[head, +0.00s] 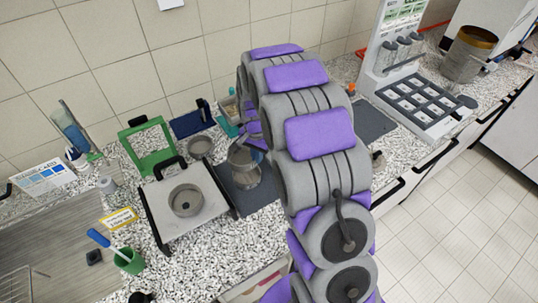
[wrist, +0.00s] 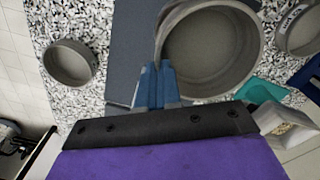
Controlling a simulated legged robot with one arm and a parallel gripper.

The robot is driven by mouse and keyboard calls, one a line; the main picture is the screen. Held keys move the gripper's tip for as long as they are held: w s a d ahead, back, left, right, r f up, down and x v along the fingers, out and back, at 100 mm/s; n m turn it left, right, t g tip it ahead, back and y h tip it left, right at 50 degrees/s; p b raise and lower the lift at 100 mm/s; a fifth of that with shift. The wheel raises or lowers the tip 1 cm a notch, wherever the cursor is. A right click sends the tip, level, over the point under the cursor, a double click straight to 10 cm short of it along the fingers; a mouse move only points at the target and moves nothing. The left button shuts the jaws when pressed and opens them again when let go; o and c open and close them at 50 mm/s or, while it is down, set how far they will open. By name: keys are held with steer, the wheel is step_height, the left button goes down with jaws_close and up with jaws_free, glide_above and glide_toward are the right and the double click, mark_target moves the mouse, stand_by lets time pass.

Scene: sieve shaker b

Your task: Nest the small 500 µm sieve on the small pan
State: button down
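A round grey metal sieve (head: 243,167) is over the dark mat, partly behind my arm in the head view. It fills the top middle of the wrist view (wrist: 248,55), with its opening toward the camera. My gripper (wrist: 156,68) has its blue fingertips at the left rim of this sieve and appears shut on its wall. No size marking on it can be read. A small round grey dish-like vessel (wrist: 70,62) stands apart on the speckled counter at the left of the wrist view. I cannot tell for certain whether it is the small pan.
A round metal vessel (head: 186,201) sits on a white, black-handled device (head: 160,220). Another round vessel (head: 200,146) stands near the wall; a green frame (head: 150,150) is beside it. A dark mat (wrist: 137,30) lies beneath the sieve. A rack (head: 420,95) stands at the right.

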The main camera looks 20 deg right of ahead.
steer(key=f, duration=0.1)
steer(key=f+b, duration=0.1)
steer(key=f, duration=0.1)
steer(key=d+f, duration=0.1)
steer(key=f, duration=0.1)
steer(key=shift+f+b, duration=0.25)
steer(key=shift+b, duration=0.05)
steer(key=shift+a+f, duration=0.2)
steer(key=shift+a, duration=0.4)
steer(key=shift+d, duration=0.85)
steer(key=shift+a+f, duration=0.1)
steer(key=shift+a, duration=0.85)
steer(key=shift+s+d+f, duration=0.1)
steer(key=shift+d, duration=0.65)
steer(key=shift+a+f, duration=0.2)
